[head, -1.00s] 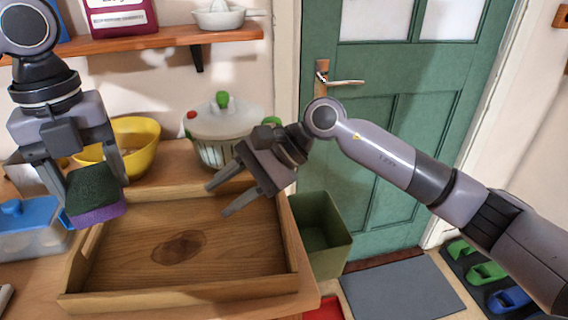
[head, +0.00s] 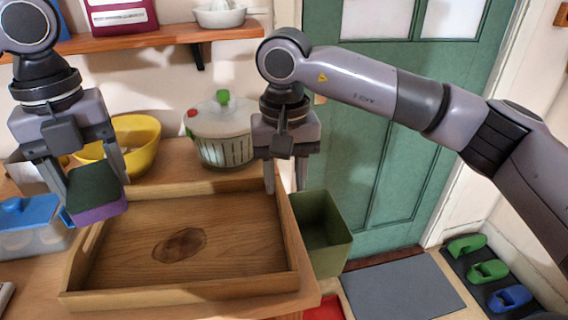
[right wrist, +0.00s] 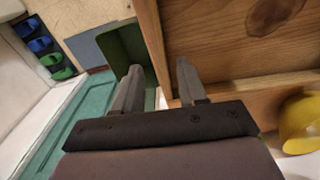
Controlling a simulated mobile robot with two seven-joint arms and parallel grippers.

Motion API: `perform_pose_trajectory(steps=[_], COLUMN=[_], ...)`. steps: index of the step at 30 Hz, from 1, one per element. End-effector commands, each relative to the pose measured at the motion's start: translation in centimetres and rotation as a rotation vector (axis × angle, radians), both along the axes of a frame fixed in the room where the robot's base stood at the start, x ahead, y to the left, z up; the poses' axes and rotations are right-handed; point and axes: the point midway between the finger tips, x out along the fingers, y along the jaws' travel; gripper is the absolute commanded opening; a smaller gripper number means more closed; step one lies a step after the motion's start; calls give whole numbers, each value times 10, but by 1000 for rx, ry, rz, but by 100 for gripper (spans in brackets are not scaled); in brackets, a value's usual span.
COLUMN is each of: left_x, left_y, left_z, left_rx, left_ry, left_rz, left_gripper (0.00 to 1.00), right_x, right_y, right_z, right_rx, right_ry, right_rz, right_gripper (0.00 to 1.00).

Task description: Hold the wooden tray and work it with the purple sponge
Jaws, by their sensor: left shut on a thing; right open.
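The wooden tray (head: 130,299) lies on the counter with a dark stain (head: 180,245) on its floor; it also shows in the right wrist view (right wrist: 215,75). My left gripper (head: 94,193) is shut on the purple sponge (head: 99,214), which has a dark green top, and holds it above the tray's left side. My right gripper (head: 285,188) is open and empty, pointing down at the tray's far right corner. In the right wrist view its fingers (right wrist: 158,88) stand apart close to the tray's right wall, with contact unclear.
A green bin (head: 335,240) stands right of the tray. A salad spinner (head: 222,130) and a yellow bowl (head: 138,135) stand behind it. A blue-lidded box (head: 30,225) is at the left. A shelf (head: 170,36) runs along the wall above.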

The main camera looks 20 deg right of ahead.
Motion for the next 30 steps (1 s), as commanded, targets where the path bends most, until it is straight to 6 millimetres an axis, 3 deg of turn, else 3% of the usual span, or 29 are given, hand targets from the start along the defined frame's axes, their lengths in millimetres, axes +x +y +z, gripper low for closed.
perform_pose_trajectory(steps=[6,13,19,28,30], left_x=[0,0,0,0,0], left_y=[0,0,0,0,0], left_z=[0,0,0,0,0], left_rx=[0,0,0,0,0], left_ry=[0,0,0,0,0], left_rz=[0,0,0,0,0], left_gripper=[43,43,43,43,43], right_x=[-1,-1,0,0,0], right_y=[0,0,0,0,0], right_z=[-45,-80,-94,-95,-95], right_rx=[1,2,3,4,4], right_ry=[5,3,0,-1,-1], right_rz=[-1,-1,-1,-1,-1], right_gripper=[42,42,42,42,19])
